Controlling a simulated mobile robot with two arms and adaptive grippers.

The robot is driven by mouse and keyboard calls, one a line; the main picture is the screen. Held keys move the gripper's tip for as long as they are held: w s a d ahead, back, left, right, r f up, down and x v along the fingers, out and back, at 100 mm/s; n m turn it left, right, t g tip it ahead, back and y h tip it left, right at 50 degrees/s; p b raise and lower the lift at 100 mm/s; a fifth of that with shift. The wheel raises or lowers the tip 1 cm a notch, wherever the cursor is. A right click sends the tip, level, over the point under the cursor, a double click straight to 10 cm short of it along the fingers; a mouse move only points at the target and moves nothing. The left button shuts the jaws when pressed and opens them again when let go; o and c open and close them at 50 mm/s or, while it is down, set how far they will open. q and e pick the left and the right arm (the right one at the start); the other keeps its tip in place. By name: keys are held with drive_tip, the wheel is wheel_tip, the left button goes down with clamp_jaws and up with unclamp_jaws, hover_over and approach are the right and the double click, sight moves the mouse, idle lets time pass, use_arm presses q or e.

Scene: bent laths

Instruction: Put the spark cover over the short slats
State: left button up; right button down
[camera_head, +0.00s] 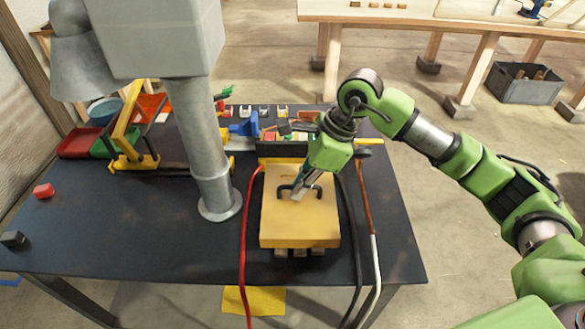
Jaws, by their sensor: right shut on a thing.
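The spark cover (285,222) is a yellow box with a black bar handle (282,190) on top. My right gripper (299,191) comes down from the upper right and is shut on the cover's handle. Ends of the short slats (283,252) show just below the cover's front edge; the rest of them is hidden under it. I cannot tell whether the cover rests on something or hangs slightly above it. My left gripper is not in view.
A grey post (212,165) stands on the table (130,225) left of the cover. A red cable (249,230) and dark cables run beside the cover. A yellow clamp frame (128,140), trays and small coloured parts are behind. The table's front left is mostly clear.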

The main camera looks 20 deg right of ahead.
sight(304, 200)
drive_tip(key=shift+s+f+b, duration=0.25)
drive_tip(key=shift+s+b, duration=0.05)
drive_tip(key=shift+s, duration=0.2)
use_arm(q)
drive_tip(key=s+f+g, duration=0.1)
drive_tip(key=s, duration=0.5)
use_arm(e)
drive_tip(key=shift+f, duration=0.35)
wheel_tip(304, 200, down, 4)
drive_tip(key=b, duration=0.3)
drive_tip(key=shift+w+f, duration=0.1)
drive_tip(key=shift+w, duration=0.05)
drive_tip(key=shift+f+b, duration=0.35)
drive_tip(key=shift+f, duration=0.25)
use_arm(q)
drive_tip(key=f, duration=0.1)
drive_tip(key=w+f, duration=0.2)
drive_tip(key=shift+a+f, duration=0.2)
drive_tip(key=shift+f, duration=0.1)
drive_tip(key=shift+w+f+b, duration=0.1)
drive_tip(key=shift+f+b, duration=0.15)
drive_tip(key=shift+b, duration=0.05)
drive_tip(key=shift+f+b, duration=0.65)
use_arm(e)
drive_tip(key=shift+f, duration=0.15)
